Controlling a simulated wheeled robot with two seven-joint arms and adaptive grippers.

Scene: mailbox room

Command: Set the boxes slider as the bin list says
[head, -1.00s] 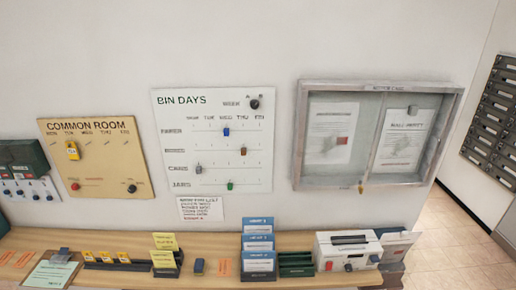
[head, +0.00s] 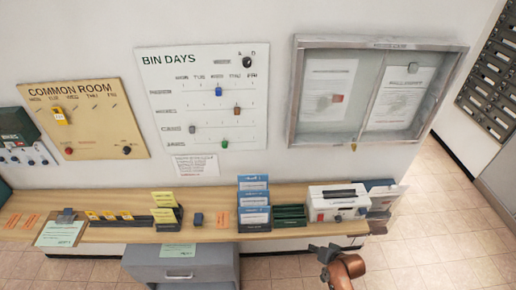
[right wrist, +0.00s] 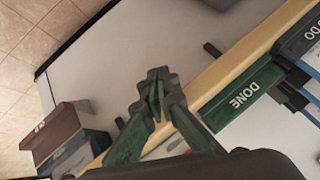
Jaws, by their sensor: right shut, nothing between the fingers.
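The BIN DAYS board (head: 205,100) hangs on the wall. Its second row carries a brown slider (head: 237,111), which stands under THU; that row's label is too blurred to read surely. The other sliders are blue (head: 218,91) at WED, grey (head: 192,128) at MON and green (head: 224,144) near WED. A black week knob (head: 247,62) sits at top right. The bin list (head: 196,165) is a white sheet below the board, its text unreadable here. My right gripper (head: 324,252) is shut and empty, low in front of the shelf; its fingers also show in the right wrist view (right wrist: 158,85). My left gripper is out of view.
A glass notice case (head: 372,92) is right of the board.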

